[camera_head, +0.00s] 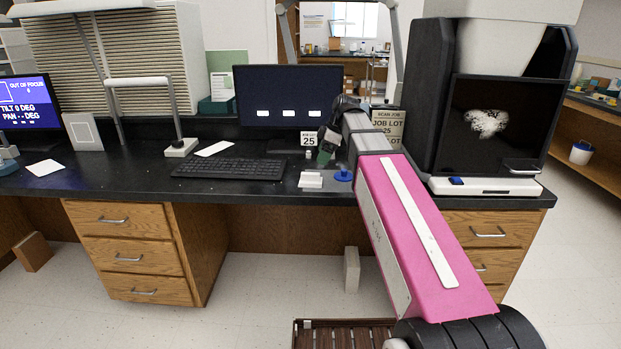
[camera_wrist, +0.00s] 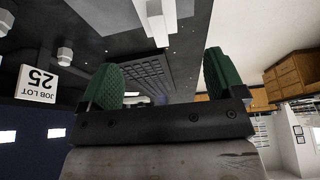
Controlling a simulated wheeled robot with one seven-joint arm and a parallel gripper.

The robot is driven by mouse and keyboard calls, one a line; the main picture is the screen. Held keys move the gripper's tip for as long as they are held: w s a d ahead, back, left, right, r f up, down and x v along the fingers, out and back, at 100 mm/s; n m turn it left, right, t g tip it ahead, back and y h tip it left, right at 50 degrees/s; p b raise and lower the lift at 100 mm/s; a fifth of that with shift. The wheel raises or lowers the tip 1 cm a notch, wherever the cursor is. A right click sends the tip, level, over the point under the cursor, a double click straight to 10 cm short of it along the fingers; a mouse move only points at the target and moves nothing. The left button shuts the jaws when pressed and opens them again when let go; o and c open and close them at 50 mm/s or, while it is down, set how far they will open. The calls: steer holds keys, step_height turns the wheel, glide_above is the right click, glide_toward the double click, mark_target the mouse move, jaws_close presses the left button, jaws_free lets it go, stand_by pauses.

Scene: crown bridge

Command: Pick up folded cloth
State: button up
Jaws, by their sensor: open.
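A small white, flat, stacked item (camera_head: 311,180) lies on the black bench in front of the monitor; it may be the folded cloth, but it is too small to be sure. My gripper (camera_head: 327,150) is above the bench, behind that item and a little to its right in the picture. In the wrist view my gripper (camera_wrist: 162,65) has its two green fingers wide apart, with nothing held between them. No cloth can be made out for certain in the wrist view.
A keyboard (camera_head: 228,168) lies left of the white item, and a blue round piece (camera_head: 343,176) to its right. A large black-framed machine (camera_head: 490,135) fills the bench's right end.

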mark_target(314, 174)
steer(key=x, duration=1)
steer(key=shift+w+f, duration=0.1)
steer(key=shift+f, duration=0.2)
steer(key=c, duration=1)
